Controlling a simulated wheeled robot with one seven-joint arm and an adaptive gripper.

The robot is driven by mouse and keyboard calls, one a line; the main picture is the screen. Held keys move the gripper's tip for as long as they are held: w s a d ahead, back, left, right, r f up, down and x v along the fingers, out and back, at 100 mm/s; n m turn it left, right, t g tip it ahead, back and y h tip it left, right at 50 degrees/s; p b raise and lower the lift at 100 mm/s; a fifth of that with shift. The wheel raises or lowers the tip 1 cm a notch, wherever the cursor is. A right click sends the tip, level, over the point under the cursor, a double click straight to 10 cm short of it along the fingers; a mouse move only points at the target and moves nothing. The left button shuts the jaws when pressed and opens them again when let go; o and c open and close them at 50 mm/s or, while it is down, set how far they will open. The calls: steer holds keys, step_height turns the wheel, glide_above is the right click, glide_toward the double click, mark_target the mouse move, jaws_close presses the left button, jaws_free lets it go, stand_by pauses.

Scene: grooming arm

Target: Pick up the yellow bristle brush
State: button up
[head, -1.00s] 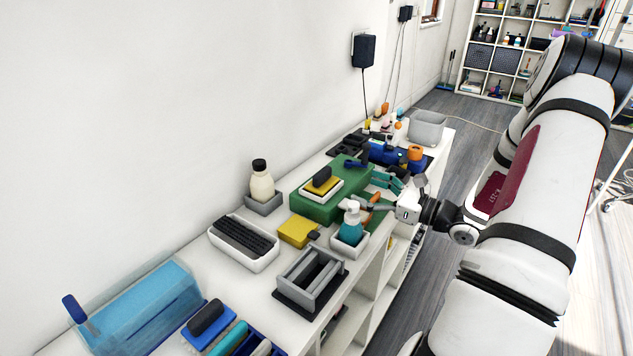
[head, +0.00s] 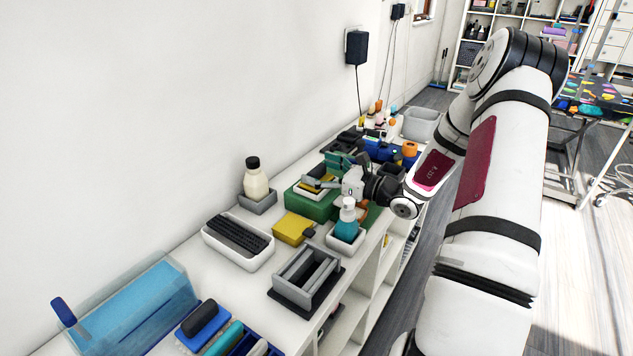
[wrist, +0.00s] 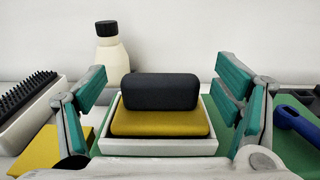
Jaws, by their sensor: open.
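The yellow bristle brush (wrist: 160,122) has a dark grip block on top of a yellow base. It sits in a shallow white tray (wrist: 158,147) on a green block (head: 308,207). My gripper (wrist: 163,90) is open, with its teal finger pads left and right of the brush in the wrist view; no contact shows. In the head view my gripper (head: 326,172) is over the tray and hides part of the brush.
A cream bottle with a black cap (wrist: 112,55) stands behind, to the left. A black-bristled brush in a white tray (wrist: 25,100) and a yellow block (wrist: 38,150) are left. A blue-handled item (wrist: 295,122) is right. A teal pump bottle (head: 347,222) stands close to my gripper.

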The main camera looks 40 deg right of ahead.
steer(key=shift+w+a, duration=0.15)
steer(key=shift+w, duration=0.35)
steer(key=c, duration=1.4)
steer(key=shift+r, duration=0.15)
